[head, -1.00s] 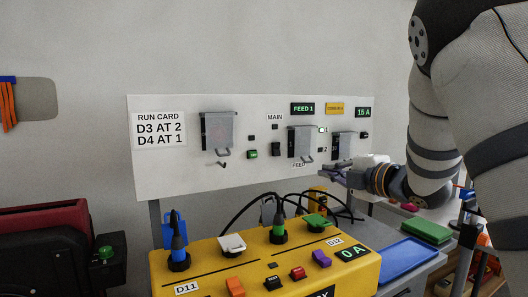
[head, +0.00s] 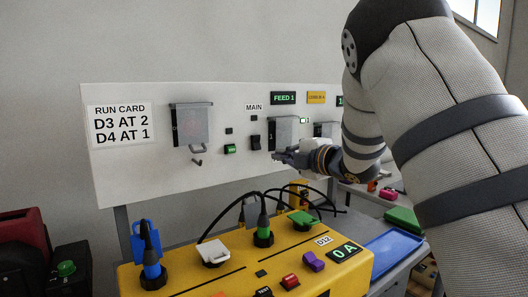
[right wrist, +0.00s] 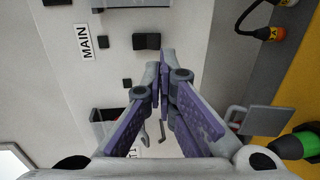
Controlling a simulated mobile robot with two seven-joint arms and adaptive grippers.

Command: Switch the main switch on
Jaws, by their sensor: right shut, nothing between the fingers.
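The main switch (head: 255,142) is a black rocker on the white wall panel, below the MAIN label (head: 254,107) and a small dark square. It also shows in the right wrist view (right wrist: 146,41), just beyond my fingertips. My right gripper (head: 277,156) is shut and empty, a little below and right of the switch in the head view. In the right wrist view its fingertips (right wrist: 164,75) meet, and a gap shows between them and the switch. I cannot tell how far they stand off the panel. My left gripper is out of view.
Grey covers (head: 191,125) stick out from the panel, one partly behind my right arm. A green-lit button (head: 230,149) sits left of the switch. Below stands a yellow box (head: 190,277) with upright plugs and looping black cables (head: 225,218). A blue tray (head: 393,252) lies right.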

